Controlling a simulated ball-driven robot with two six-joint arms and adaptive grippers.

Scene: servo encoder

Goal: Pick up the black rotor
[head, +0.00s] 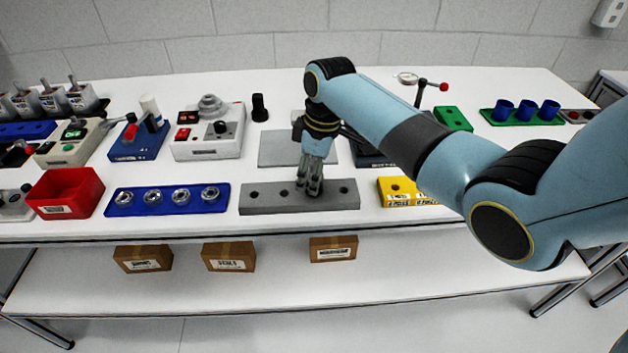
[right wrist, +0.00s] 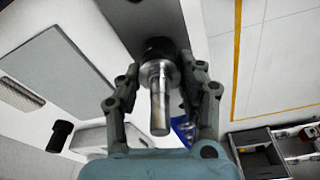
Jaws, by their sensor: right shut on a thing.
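My right gripper (head: 310,186) is over the grey block with holes (head: 262,199), pointing down, near the block's middle. In the right wrist view the gripper (right wrist: 160,92) has its fingers on both sides of the black rotor (right wrist: 158,46), shut on it. The rotor has a dark round body and a bright metal shaft (right wrist: 160,108) that points toward the camera. In the head view the fingers hide most of the rotor. I cannot tell whether it still touches the block. My left gripper is not in view.
A blue tray (head: 122,201) with several metal rings and a red bin (head: 67,193) stand to the left. A yellow block (head: 397,190) is to the right. A grey plate (head: 284,150) and a black cylinder (head: 259,108) are behind. Bare white table lies between them.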

